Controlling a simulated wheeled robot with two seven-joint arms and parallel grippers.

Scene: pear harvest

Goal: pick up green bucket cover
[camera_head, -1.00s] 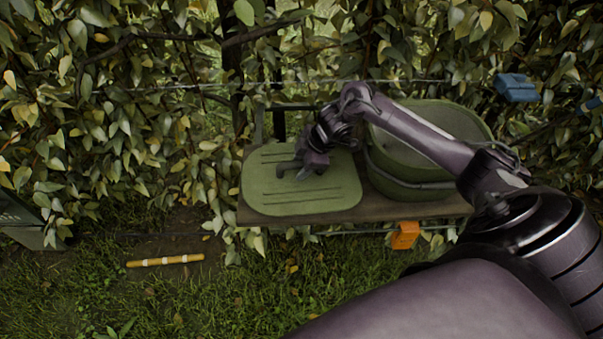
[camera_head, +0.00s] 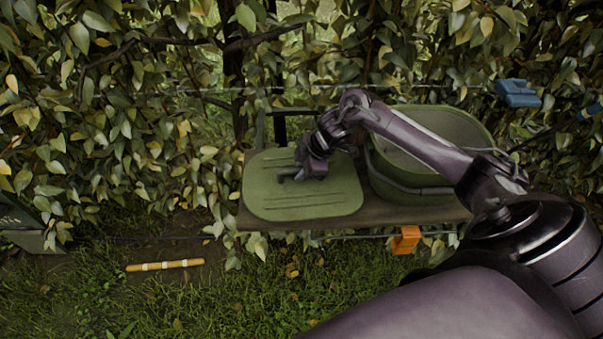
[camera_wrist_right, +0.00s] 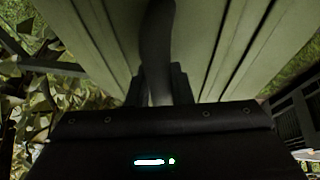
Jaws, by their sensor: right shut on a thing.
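The green bucket cover (camera_head: 275,204) is a flat rounded rectangle with grooves. It lies at the left end of a wooden shelf, beside the green bucket (camera_head: 455,128). My right gripper (camera_head: 293,175) is over the middle of the cover, shut on its dark handle. In the right wrist view the handle (camera_wrist_right: 158,45) runs between the two fingers of my right gripper (camera_wrist_right: 160,85), with the grooved cover (camera_wrist_right: 100,35) behind it. I cannot tell whether the cover is raised off the shelf. My left gripper is not in view.
The wooden shelf (camera_head: 350,217) carries the cover and the open bucket, which my right forearm crosses. Leafy branches stand close behind. A blue object (camera_head: 517,92) hangs at right and an orange one (camera_head: 405,240) below the shelf. A yellow stick (camera_head: 165,265) lies on the grass.

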